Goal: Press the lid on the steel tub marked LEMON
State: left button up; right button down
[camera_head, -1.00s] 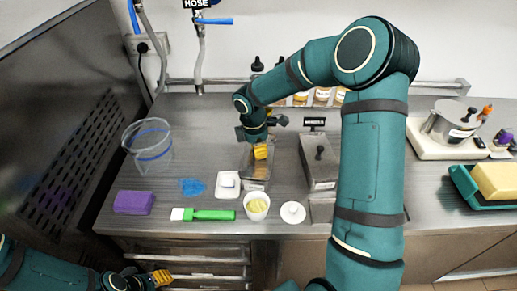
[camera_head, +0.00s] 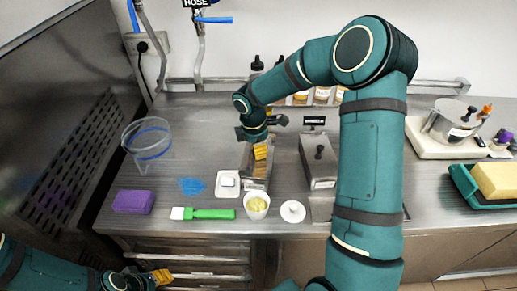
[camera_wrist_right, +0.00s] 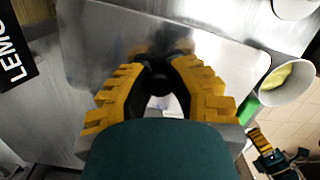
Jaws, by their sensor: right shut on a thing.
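My right gripper (camera_head: 261,152) is above the steel tub (camera_head: 256,172) in the middle of the counter and partly hides it. In the right wrist view, the yellow fingers (camera_wrist_right: 160,82) are shut on the dark knob (camera_wrist_right: 160,84) of a flat steel lid (camera_wrist_right: 110,50). Whether the lid is fully seated on the rim cannot be told. A black sign reading "LEMO" (camera_wrist_right: 15,55), cut off by the frame edge, is beside the lid in the wrist view. My left gripper (camera_head: 158,277) is low at the front left, away from the tub; its opening is unclear.
A second steel tub with a dark knob (camera_head: 320,170) stands to the right. In front are a cup with yellow contents (camera_head: 257,207), a white round lid (camera_head: 293,211), a green-handled brush (camera_head: 205,214) and a white dish (camera_head: 228,192). A purple sponge (camera_head: 133,202) and clear jug (camera_head: 148,145) are left.

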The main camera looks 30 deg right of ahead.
dwell(0.4)
jog(key=shift+c, duration=1.4)
grip_release()
jog(key=shift+r+p, duration=2.8)
jog(key=shift+r, duration=0.7)
grip_shut()
jog(key=shift+f, duration=0.3)
